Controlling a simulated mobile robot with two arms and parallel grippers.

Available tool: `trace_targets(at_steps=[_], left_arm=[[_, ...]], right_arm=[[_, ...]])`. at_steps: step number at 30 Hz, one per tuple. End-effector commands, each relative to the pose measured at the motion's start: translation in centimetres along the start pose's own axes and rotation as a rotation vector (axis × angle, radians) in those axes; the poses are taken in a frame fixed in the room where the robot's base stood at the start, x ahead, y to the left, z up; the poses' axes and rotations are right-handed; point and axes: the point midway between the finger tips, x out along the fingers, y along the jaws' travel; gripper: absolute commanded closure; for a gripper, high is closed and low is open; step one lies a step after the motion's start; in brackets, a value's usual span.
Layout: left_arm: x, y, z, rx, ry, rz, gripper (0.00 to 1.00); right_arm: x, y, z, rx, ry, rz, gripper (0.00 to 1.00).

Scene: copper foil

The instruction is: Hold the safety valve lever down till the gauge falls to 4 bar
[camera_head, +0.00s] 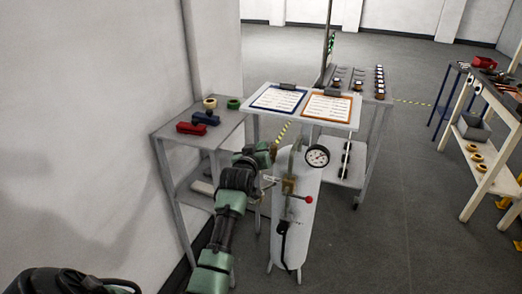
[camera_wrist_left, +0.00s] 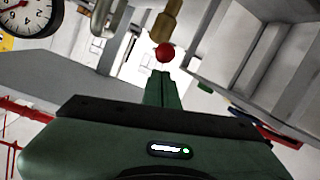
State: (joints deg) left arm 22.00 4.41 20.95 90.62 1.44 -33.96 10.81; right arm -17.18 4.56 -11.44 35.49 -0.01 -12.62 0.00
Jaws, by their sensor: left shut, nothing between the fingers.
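A white upright tank (camera_head: 296,225) stands on legs at the middle, with a round white pressure gauge (camera_head: 317,156) near its top. Below the gauge is a brass safety valve (camera_head: 289,187) with a lever ending in a red ball (camera_head: 309,199). My left gripper (camera_head: 271,152) is left of the gauge, higher than the red ball, its fingers hard to make out. In the left wrist view its fingers (camera_wrist_left: 163,85) are shut and empty, pointing at the red ball (camera_wrist_left: 165,52); contact is not shown. The gauge (camera_wrist_left: 27,14) is cut off there; its reading is unclear. My right gripper is out of view.
A grey table (camera_head: 163,129) with red and blue tools and tape rolls stands left of the tank. A stand with two clipboards (camera_head: 278,98) is behind it. A grey trolley (camera_head: 377,101) and a workbench (camera_head: 502,187) stand farther right. Floor right of the tank is clear.

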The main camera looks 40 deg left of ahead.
Motion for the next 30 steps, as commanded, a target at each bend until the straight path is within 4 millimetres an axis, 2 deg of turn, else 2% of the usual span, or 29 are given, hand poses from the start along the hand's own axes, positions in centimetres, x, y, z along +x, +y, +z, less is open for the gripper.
trace_targets(at_steps=[5,16,30], left_arm=[[-0.5,0.0,1.0,0.000,0.002,0.000,1.00],[-0.5,0.0,1.1,0.000,0.004,0.000,1.00],[-0.5,-0.4,2.4,-0.008,0.085,0.025,1.00]], right_arm=[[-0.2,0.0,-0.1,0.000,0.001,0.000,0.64],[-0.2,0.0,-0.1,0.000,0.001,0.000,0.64],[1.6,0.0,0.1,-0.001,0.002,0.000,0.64]])
